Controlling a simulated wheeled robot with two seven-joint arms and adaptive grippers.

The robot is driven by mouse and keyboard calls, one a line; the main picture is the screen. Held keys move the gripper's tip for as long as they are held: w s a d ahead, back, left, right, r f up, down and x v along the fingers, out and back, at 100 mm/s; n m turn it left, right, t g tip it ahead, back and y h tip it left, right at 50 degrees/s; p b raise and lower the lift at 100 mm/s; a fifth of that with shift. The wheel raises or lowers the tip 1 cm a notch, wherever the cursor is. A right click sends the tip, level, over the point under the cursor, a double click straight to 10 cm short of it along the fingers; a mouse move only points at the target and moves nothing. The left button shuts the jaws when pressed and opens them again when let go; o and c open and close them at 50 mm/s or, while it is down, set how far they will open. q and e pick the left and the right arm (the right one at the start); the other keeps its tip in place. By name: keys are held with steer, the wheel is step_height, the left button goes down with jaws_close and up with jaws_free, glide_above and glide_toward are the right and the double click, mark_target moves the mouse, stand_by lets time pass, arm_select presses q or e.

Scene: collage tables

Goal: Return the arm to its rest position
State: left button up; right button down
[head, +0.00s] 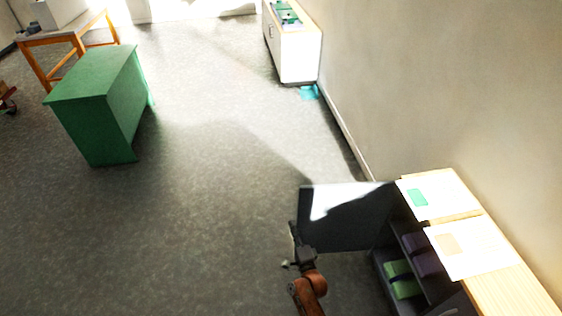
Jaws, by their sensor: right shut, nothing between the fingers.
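My right arm (309,289), reddish-brown, comes in from the bottom edge, right of the middle. Its dark gripper (296,245) is shut and empty. In the picture it lies at the lower left corner of a dark open door panel (350,228) of a low cabinet. I cannot tell whether it touches the panel. My left gripper is not in view.
The wooden cabinet top (508,281) at the lower right holds two paper sheets (438,194) (470,249). Green items (403,279) sit on a shelf below. A green cabinet (98,105) stands left, a white cabinet (295,45) at the back. The middle floor is clear.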

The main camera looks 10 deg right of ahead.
steer(key=s+d+f+n+g, duration=0.3)
steer(key=s+f, duration=0.5)
steer(key=f, duration=0.3)
steer(key=s+d+f+n+g, duration=0.2)
steer(key=s+f+n+g, duration=0.1)
steer(key=s+f, duration=0.7)
steer(key=s+d+f+n+g, duration=0.3)
steer(key=s+f, duration=0.4)
steer(key=f, duration=0.5)
steer(key=s+d+f+n+g+h, duration=0.1)
steer(key=s+d+f+n+g, duration=0.1)
steer(key=s, duration=1.2)
steer(key=s+d+f+n+g+h, duration=0.1)
steer(key=s+d+f+n+g, duration=0.2)
steer(key=s, duration=1.1)
steer(key=s+d+f+n+g, duration=0.3)
steer(key=s+d+f, duration=0.3)
steer(key=s, duration=0.8)
step_height(320, 180, down, 3)
steer(key=shift+d+r+n+h, duration=0.1)
steer(key=shift+d+n+h, duration=0.3)
steer(key=shift+n, duration=0.1)
